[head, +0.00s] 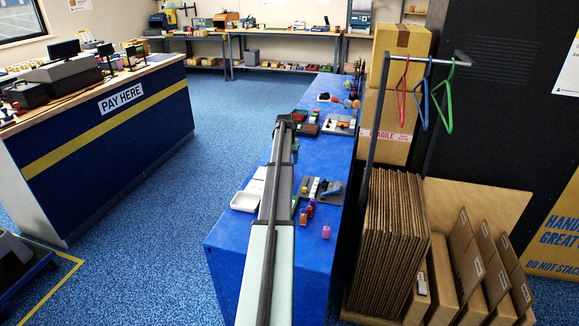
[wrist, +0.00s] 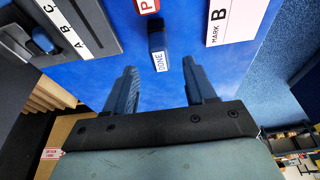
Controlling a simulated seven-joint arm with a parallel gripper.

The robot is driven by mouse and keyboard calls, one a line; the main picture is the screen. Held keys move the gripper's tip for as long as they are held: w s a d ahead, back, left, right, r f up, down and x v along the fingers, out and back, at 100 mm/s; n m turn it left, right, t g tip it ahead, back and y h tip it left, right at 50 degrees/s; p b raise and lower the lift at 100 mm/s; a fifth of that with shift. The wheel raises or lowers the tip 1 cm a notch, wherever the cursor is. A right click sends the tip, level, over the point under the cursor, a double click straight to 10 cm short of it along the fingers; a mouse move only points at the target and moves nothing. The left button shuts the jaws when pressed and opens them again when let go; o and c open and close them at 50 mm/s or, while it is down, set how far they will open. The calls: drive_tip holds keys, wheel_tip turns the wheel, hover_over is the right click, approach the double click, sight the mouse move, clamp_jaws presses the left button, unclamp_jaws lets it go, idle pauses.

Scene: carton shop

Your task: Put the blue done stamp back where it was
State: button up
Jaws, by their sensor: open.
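The blue done stamp (wrist: 156,40) stands on the blue tabletop in the wrist view, its white DONE label facing my gripper. My gripper (wrist: 158,64) is open and empty, with one finger to each side of the stamp's near end in the picture. The stamp appears just beyond the fingertips, and I cannot tell whether it is touched. In the head view my arm runs along the blue table (head: 225,245) and I cannot make out the stamp there.
A red stamp (wrist: 148,6) sits just beyond the done stamp. A white MARK B card (wrist: 234,22) lies to the right. A grey holder (wrist: 85,45) with an A B C strip is at left. In the head view, a white tray (head: 245,201) lies left of my arm.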

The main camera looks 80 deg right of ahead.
drive_tip(key=shift+v, duration=2.45)
